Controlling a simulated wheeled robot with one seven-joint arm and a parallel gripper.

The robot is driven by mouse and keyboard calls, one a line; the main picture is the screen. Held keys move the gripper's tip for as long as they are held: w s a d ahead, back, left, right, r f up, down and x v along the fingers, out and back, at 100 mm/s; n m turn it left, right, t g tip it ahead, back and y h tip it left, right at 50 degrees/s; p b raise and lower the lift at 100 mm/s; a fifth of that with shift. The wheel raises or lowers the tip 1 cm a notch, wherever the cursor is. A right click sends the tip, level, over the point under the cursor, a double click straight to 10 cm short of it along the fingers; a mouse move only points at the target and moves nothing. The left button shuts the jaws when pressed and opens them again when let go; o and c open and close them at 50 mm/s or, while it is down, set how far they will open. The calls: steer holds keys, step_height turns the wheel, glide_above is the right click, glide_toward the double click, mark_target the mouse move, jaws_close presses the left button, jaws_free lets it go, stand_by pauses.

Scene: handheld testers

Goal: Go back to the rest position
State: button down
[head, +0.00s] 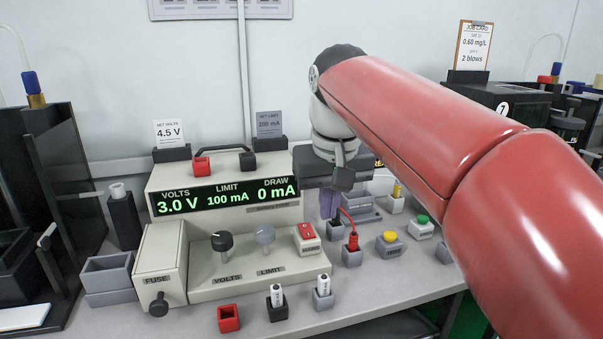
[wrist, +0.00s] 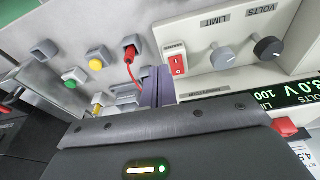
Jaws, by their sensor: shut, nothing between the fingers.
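My gripper (head: 331,206) hangs just right of the bench supply (head: 165,180), in front of its right side. Its purple-grey fingers are shut together with nothing between them; they also show at the middle of the wrist view (wrist: 157,84). The fingertips are close to a red plug (head: 352,241) with a red lead, standing in a grey holder; I cannot tell whether they touch the lead. The supply display reads 3.0 V, limit 100 mA, draw 0 mA. My arm covers the right part of the head view.
A red rocker switch (head: 306,232) and two knobs are on the supply. Yellow (head: 390,237) and green (head: 421,220) buttons stand to the right. Small holders (head: 229,318) line the front edge. Black testers stand at left and right. Above the bench is free room.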

steer(key=s+d+f+m+t, duration=0.1)
steer(key=s+d+f, duration=0.4)
steer(key=s+f, duration=0.3)
steer(key=s+d+f+m+t, duration=0.1)
steer(key=s+d+f+t, duration=0.1)
steer(key=s+d+f, duration=0.3)
steer(key=s+f, duration=0.3)
steer(key=f, duration=0.1)
steer(key=shift+s+d+m, duration=0.3)
steer(key=shift+s+d, duration=0.05)
stand_by(0.5)
